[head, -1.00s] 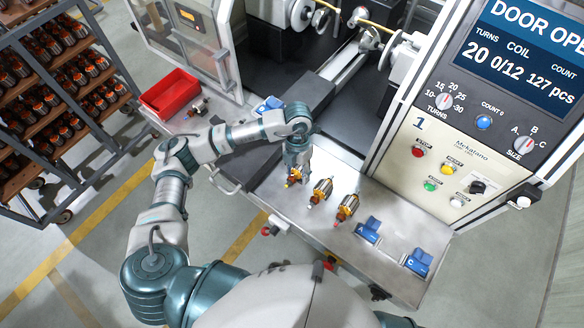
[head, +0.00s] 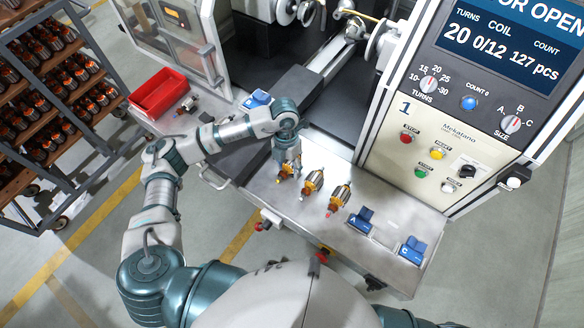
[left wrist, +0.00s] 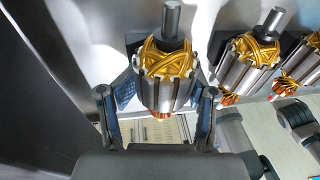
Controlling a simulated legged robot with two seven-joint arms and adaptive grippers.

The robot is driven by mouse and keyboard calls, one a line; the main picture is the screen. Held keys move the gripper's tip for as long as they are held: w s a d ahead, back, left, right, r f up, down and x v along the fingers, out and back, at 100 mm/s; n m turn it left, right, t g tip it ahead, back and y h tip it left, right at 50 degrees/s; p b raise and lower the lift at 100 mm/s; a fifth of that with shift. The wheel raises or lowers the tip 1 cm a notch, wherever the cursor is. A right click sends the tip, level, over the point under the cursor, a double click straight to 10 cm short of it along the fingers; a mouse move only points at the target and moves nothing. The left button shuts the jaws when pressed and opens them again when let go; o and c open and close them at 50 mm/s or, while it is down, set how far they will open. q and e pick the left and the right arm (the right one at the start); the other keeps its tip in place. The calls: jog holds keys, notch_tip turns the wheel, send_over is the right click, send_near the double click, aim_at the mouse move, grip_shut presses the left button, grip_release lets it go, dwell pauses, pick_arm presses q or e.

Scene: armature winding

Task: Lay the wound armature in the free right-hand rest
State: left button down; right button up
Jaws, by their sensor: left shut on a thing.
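My left gripper (head: 287,160) points down at the front shelf and is shut on a wound armature (head: 285,171), the leftmost of three in a row. In the left wrist view the same armature (left wrist: 166,75), with gold windings and a grey shaft, sits between the two fingers (left wrist: 157,115). I cannot tell whether it is clear of the shelf. The middle armature (head: 313,182) and the right armature (head: 340,197) lie beside it, apart from the gripper. What supports the row is too small to make out. My right gripper is out of view.
Blue blocks marked A (head: 360,220) and C (head: 412,250) stand at the right of the metal shelf (head: 270,195). Another blue block (head: 257,99) and a red bin (head: 160,92) are at the left. The control panel (head: 440,150) rises behind the shelf.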

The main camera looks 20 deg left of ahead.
pick_arm(q)
jog(key=shift+s+a+f+b, duration=0.1)
jog(key=shift+a+f+b, duration=0.1)
jog(key=shift+f, duration=0.2)
jog(key=shift+s+a+f+b, duration=0.1)
jog(key=shift+f+b, duration=0.1)
jog(key=shift+f, duration=0.2)
grip_release()
jog(key=shift+w, duration=0.3)
jog(key=shift+r, duration=0.15)
jog(key=shift+r, duration=0.25)
jog(key=v, duration=0.3)
jog(key=s+v, duration=0.1)
jog(key=v, duration=0.5)
jog(key=shift+s+d+r, duration=0.3)
jog(key=shift+s+d, duration=0.05)
jog(key=shift+d, duration=0.1)
